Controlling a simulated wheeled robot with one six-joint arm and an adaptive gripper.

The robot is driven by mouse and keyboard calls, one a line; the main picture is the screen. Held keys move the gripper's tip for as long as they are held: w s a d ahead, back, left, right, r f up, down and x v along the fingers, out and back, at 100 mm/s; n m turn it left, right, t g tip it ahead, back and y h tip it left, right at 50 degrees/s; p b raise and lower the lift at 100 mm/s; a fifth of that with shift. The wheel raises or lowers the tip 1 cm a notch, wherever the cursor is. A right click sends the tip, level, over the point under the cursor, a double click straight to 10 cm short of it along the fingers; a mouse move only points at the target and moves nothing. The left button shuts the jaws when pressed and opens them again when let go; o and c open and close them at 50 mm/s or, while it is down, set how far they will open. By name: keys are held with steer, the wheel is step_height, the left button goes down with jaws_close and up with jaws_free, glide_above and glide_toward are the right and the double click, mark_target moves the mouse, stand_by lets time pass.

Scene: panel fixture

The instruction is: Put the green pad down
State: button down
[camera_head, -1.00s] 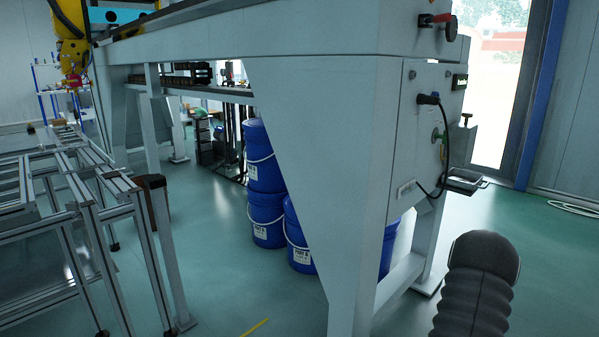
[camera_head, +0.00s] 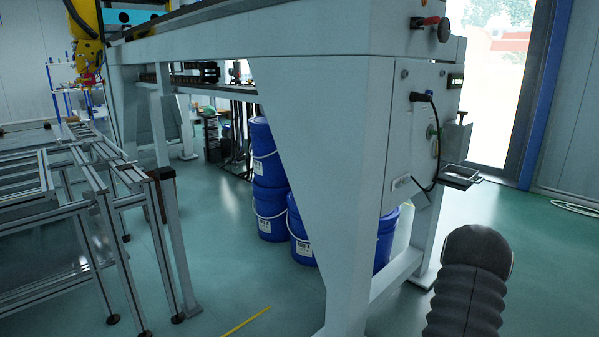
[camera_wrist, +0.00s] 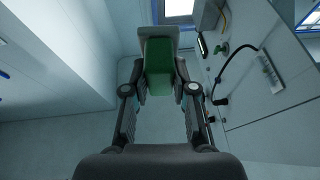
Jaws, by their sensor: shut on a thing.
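The green pad (camera_wrist: 159,68) shows in the wrist view, a green block with a pale plate along its far end. My gripper (camera_wrist: 160,84) is shut on it, with one finger on each side. The pad is held in the air with the floor far behind it. In the head view only part of my grey ribbed arm (camera_head: 470,285) shows at the lower right; the gripper and the held pad are out of that view.
A large grey panel fixture (camera_head: 325,120) fills the middle, with a small tray (camera_head: 460,176) on its right end. Blue buckets (camera_head: 268,180) stand beneath it. Metal frames (camera_head: 110,205) stand at left. Open floor (camera_head: 525,260) lies at right.

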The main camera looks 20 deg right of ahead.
steer(key=w+a+r+n+t+y, duration=0.1)
steer(key=w+a+n+t+y, duration=0.3)
steer(key=w+a, duration=0.5)
steer(key=w+a+r+n+t+y+p, duration=0.1)
steer(key=w+a+n+t+y, duration=0.3)
steer(key=a, duration=2.5)
steer(key=w+a+r+n+t+y+p, duration=0.1)
steer(key=w+a+n+t+y, duration=0.3)
steer(key=w+a+y, duration=0.8)
steer(key=w+a, duration=0.3)
steer(key=a, duration=0.4)
